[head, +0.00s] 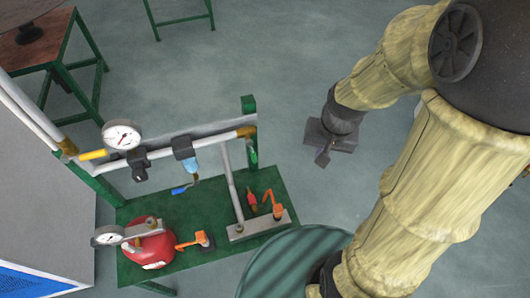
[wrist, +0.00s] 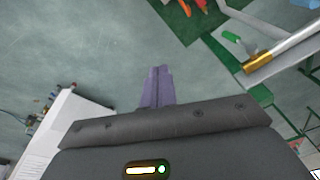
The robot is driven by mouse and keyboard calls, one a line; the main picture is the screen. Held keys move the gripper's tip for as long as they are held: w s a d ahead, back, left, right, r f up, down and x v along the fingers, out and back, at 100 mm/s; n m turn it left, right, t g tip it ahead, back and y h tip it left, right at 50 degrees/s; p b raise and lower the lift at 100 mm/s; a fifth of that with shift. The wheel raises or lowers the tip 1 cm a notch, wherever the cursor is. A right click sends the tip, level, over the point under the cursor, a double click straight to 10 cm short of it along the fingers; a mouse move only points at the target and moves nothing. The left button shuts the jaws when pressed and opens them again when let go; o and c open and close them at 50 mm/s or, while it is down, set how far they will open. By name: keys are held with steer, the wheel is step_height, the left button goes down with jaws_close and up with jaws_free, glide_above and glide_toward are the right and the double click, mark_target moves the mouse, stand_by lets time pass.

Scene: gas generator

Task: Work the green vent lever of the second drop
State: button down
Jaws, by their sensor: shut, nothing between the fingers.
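A small green lever (head: 253,154) sits near the brass-coloured right end of the grey pipe, close to the green post. A green handle with a pale tip, apparently the same lever, shows in the wrist view (wrist: 231,37) beside the brass pipe end (wrist: 272,54). My gripper (head: 322,158) is to the right of the lever, over open floor and apart from it. Its purple fingers are together and empty in the wrist view (wrist: 158,73). How the lever joins the pipe is too small to tell.
A green round thing (head: 290,262) stands at the bottom.

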mark_target(253, 153)
steer(key=w+a+f+m+g+y+b, duration=0.1)
steer(key=w+f+m+y+b, duration=0.1)
steer(key=w+m, duration=0.4)
steer(key=w+a+f+m+g+y+b, duration=0.1)
steer(key=w+a+f+m+y+b, duration=0.1)
steer(key=w+f+m+y, duration=0.3)
steer(key=f+m, duration=0.1)
steer(key=m, duration=0.2)
steer(key=shift+w, duration=0.4)
steer(key=shift+a, duration=0.1)
steer(key=a+r+x, duration=0.1)
steer(key=a+x, duration=0.1)
steer(key=x, duration=1)
steer(key=shift+s+a+p, duration=0.2)
steer(key=shift+a+p, duration=0.15)
steer(key=shift+a, duration=0.1)
